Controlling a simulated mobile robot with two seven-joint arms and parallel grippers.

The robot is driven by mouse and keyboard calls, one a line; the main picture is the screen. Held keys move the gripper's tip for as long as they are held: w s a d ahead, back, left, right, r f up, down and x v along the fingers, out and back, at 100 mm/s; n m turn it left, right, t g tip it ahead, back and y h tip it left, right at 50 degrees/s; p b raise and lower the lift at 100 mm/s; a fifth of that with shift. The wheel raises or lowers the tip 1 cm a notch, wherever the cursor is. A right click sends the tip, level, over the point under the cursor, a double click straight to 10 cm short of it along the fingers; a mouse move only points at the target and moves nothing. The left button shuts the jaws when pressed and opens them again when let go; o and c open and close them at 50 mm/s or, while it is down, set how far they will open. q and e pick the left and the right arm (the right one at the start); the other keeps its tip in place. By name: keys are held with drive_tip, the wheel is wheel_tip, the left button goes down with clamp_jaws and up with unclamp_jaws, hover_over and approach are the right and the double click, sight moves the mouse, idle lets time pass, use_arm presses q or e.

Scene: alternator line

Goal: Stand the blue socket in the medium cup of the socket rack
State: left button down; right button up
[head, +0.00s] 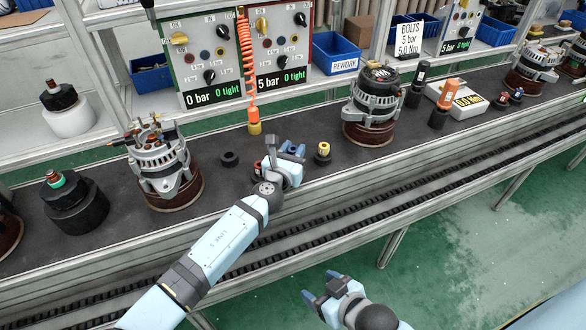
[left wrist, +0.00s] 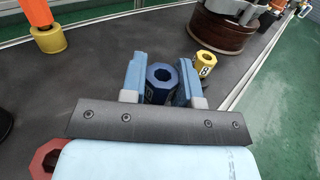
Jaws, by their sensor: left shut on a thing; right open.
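The blue socket (left wrist: 150,93) stands upright between the fingers of my left gripper (left wrist: 162,72), which is shut on it. In the head view, my left gripper (head: 292,150) is low over the conveyor and mostly hides the socket. The yellow socket (head: 323,148) stands in a black cup just right of it, and also shows in the left wrist view (left wrist: 205,62). A red socket (left wrist: 46,158) is on the other side, partly covered by my gripper. The medium cup is not clearly visible; I cannot tell whether the blue socket touches it. My right gripper (head: 322,287) is open and empty, in front of the conveyor.
A black ring-like piece (head: 230,159) lies left of my left gripper. Alternators stand to the left (head: 165,165) and right (head: 373,108). An orange coiled hose ends in a yellow-tipped tool (head: 254,122) hanging behind. The floor by my right gripper is clear.

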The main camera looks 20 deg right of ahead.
use_arm(q)
drive_tip(key=shift+f, duration=0.15)
idle(0.3)
drive_tip(key=shift+f+b, duration=0.45)
drive_tip(key=shift+b, duration=0.15)
drive_tip(key=shift+f, duration=0.15)
drive_tip(key=shift+f, duration=0.15)
drive_tip(key=shift+f+b, duration=0.25)
drive_tip(key=shift+b, duration=0.05)
idle(0.9)
